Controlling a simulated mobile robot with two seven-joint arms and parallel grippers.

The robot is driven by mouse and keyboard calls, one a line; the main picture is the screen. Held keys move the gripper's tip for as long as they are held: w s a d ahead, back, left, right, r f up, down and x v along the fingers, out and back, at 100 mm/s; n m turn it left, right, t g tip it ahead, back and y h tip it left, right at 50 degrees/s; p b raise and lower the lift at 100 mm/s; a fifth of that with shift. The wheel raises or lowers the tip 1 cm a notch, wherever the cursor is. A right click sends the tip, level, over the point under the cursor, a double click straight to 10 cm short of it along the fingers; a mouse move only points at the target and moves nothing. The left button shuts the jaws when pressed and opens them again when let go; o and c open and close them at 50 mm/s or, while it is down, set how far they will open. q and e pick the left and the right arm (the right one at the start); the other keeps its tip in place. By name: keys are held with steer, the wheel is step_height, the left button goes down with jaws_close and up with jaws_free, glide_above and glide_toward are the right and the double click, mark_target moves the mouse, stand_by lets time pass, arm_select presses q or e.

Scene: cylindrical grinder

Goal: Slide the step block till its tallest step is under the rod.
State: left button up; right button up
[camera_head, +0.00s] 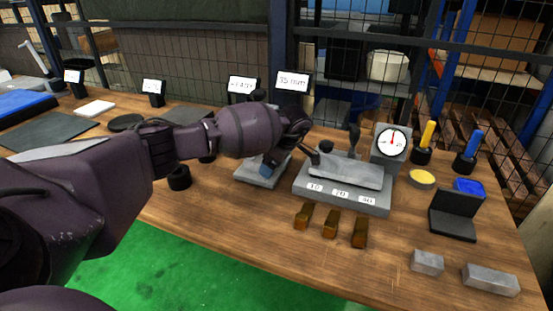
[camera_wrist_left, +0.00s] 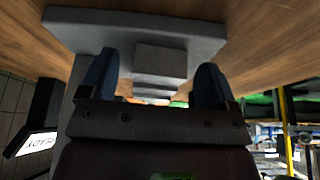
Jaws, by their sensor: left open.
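My left gripper (camera_head: 268,168) reaches down over a grey base plate (camera_head: 246,178) in the head view. In the left wrist view its two blue fingers (camera_wrist_left: 155,80) are apart. A grey stepped shape (camera_wrist_left: 160,58), which looks like the step block, shows between and beyond them on the base plate (camera_wrist_left: 70,18). I cannot tell whether the fingers touch it. A grey upright (camera_wrist_left: 78,78) stands beside the left finger. The arm hides most of this fixture in the head view. I cannot make out the rod or which step is under it. My right gripper is out of view.
Right of the gripper stands a grey fixture (camera_head: 343,200) marked 10, 20 and 30, with a dial gauge (camera_head: 392,142) behind. Brown blocks (camera_head: 331,224) lie in front. A black roll (camera_head: 179,177) stands left. A 35 mm display (camera_head: 292,82) is behind.

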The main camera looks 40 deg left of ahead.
arm_select(q)
jaws_close()
stand_by(0.6)
